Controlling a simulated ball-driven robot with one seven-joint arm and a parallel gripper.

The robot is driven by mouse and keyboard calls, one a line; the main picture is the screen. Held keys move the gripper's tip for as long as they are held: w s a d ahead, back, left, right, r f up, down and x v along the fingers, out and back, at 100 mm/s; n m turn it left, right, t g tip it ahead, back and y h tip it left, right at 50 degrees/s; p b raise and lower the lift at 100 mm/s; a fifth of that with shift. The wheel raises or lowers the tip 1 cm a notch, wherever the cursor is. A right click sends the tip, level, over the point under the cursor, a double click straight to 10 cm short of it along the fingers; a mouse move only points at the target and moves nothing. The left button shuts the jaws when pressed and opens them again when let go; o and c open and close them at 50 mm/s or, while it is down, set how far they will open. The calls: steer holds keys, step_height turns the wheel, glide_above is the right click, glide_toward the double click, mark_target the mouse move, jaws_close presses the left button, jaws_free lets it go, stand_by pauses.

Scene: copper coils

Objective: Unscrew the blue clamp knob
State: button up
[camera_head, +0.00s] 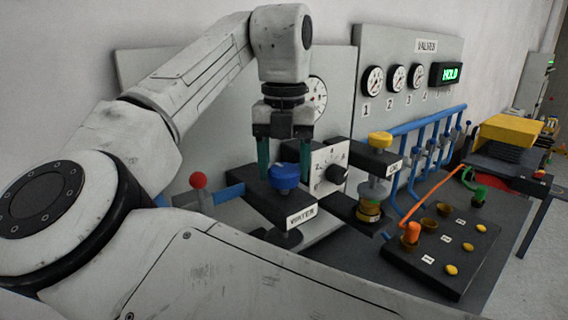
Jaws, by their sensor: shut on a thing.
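The blue clamp knob (285,178) sits on top of a black block (258,200) with a white label on its front edge. My gripper (285,172) points straight down over it. Its two teal fingers stand on the left and right of the knob, and the gripper is shut on it.
A white dial panel (328,160) stands just right of the knob. A yellow knob (380,139) tops a second clamp further right. A red-ball lever (198,180) is on the left. A black tray (465,225) with plugs and sockets lies at the front right.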

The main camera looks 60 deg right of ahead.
steer(key=c, duration=0.4)
steer(key=shift+r+p, duration=0.1)
steer(key=shift+p, duration=0.3)
